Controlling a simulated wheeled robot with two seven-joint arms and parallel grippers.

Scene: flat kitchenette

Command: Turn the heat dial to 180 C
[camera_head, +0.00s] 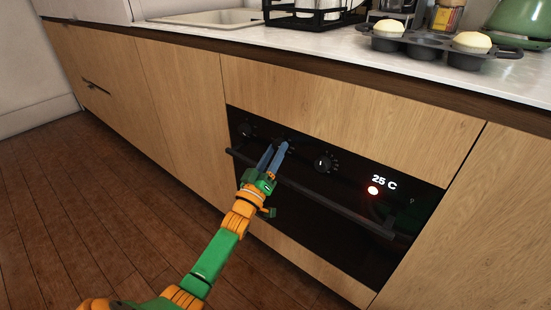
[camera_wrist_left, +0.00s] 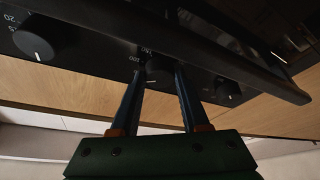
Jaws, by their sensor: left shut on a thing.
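The black oven panel carries three round dials. The middle dial (camera_wrist_left: 158,70), with temperature numbers around it, sits between the fingertips of my left gripper (camera_head: 279,147). The blue fingers are shut on this dial and mostly cover it in the head view. My right gripper is not in view.
Another dial (camera_head: 325,163) is right of the gripper and one (camera_head: 247,130) is left. The oven's bar handle (camera_head: 335,205) runs just below. A muffin tin (camera_head: 425,42) stands on the counter above. The wooden floor in front is clear.

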